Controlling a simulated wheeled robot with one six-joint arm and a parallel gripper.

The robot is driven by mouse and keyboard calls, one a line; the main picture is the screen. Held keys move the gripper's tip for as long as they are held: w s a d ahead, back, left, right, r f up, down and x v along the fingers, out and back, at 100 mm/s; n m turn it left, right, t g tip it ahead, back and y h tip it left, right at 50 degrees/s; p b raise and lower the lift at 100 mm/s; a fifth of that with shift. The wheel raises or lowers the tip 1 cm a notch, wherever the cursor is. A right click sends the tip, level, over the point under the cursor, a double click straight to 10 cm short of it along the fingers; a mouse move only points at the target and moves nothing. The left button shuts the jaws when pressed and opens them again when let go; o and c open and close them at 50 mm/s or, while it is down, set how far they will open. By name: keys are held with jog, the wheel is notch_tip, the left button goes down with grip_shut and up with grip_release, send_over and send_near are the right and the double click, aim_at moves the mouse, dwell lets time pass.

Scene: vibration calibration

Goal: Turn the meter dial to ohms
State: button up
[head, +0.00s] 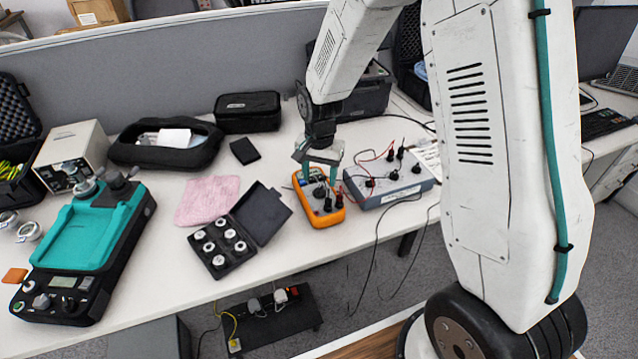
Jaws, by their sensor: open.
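The orange multimeter (325,219) lies on the white table near its front edge, right of the black case of round parts. Dark plugs stand at its lower end. My gripper (321,178) is directly above the meter's upper part, pointing down, with its teal fingers apart. The dial (320,191) shows only as a dark round shape between or just below the fingertips. I cannot tell whether the fingers touch it or which setting it points to. The meter's display is mostly hidden by the gripper.
A grey box with black knobs and leads (388,182) stands close right of the meter. The open black case (219,246) and a pink cloth (207,201) lie to the left. A teal device (83,245) is at far left. Cables hang over the front edge.

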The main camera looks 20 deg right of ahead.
aim_at(319, 188)
jog(key=shift+r, duration=1.9)
jog(key=shift+s+n, duration=0.35)
jog(key=shift+n, duration=0.05)
jog(key=s+n+g, duration=0.1)
jog(key=s, duration=0.1)
jog(key=s+r+n, duration=0.1)
jog(key=s, duration=0.1)
jog(key=shift+s+d+r+g, duration=0.1)
jog(key=shift+s+d+g, duration=0.1)
jog(key=shift+s+g, duration=0.2)
jog(key=s+d+r+n+t, duration=0.1)
jog(key=s+r+n, duration=0.1)
jog(key=s+r, duration=0.8)
jog(key=s+d+r+n+t, duration=0.1)
jog(key=s+r+n+t, duration=0.1)
jog(key=s+r, duration=0.8)
jog(key=shift+s+d+n, duration=0.35)
jog(key=shift+s+n, duration=0.25)
jog(key=shift+s, duration=1.7)
